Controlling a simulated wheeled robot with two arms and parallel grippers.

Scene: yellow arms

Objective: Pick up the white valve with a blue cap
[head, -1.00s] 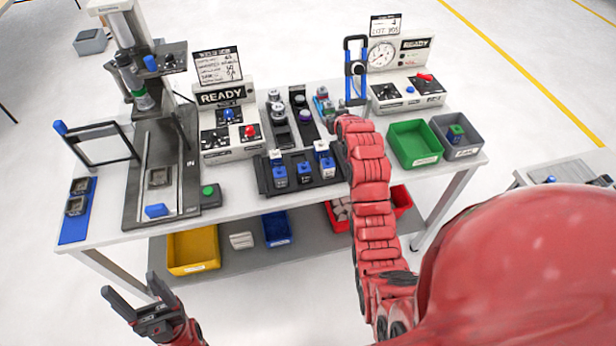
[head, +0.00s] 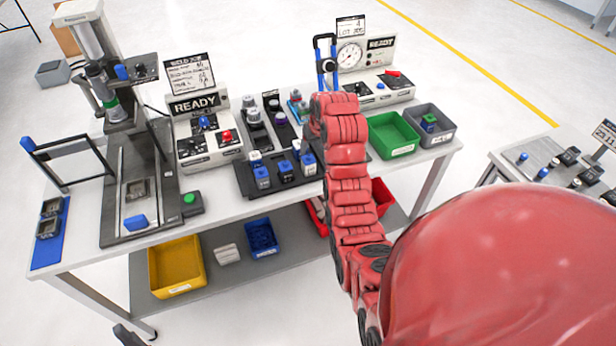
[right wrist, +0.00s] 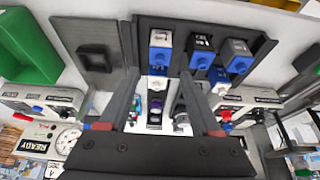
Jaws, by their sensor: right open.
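The dark tray (head: 248,188) holds several valves. A white valve with a blue cap (head: 307,163) stands at its right end, beside my right arm; it also shows in the right wrist view (right wrist: 160,40). The other front valves (head: 262,177) also show blue, and in the right wrist view two have darker bodies (right wrist: 237,50). My right gripper (right wrist: 157,80) is open, its fingers on either side of the line of the white valve, with no grip on it. In the head view my arm hides its fingers.
A green bin (head: 392,140) and a grey bin (head: 443,122) stand to the right. A press (head: 115,130) and a READY box (head: 205,130) stand to the left. Behind are more parts (head: 275,115) and a gauge box (head: 365,60) with a blue-handled frame.

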